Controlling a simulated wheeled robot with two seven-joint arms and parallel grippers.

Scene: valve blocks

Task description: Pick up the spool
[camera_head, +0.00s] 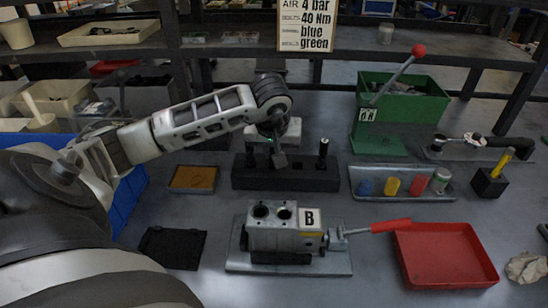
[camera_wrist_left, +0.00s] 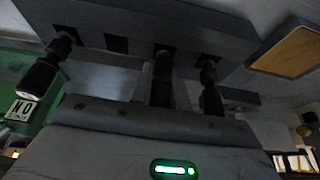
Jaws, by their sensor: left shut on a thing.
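A long black block (camera_head: 285,180) stands at the back middle of the table, with dark upright spools in it. One spool (camera_head: 323,152) stands at its right end; it shows at the left of the left wrist view (camera_wrist_left: 42,70). Another spool (camera_wrist_left: 210,92) stands at the right of that view. My left gripper (camera_head: 279,160) reaches down to the middle of the block and is shut on a spool (camera_wrist_left: 162,68) between these two. The gripper hides much of this spool, and its lower end appears to be still at the block. My right gripper is not in view.
In front stands a grey valve body (camera_head: 275,232) marked B, with a red-handled lever. A red tray (camera_head: 445,254) is at the front right. A tray with small coloured containers (camera_head: 402,187) and a green lever press (camera_head: 378,144) are right of the block.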

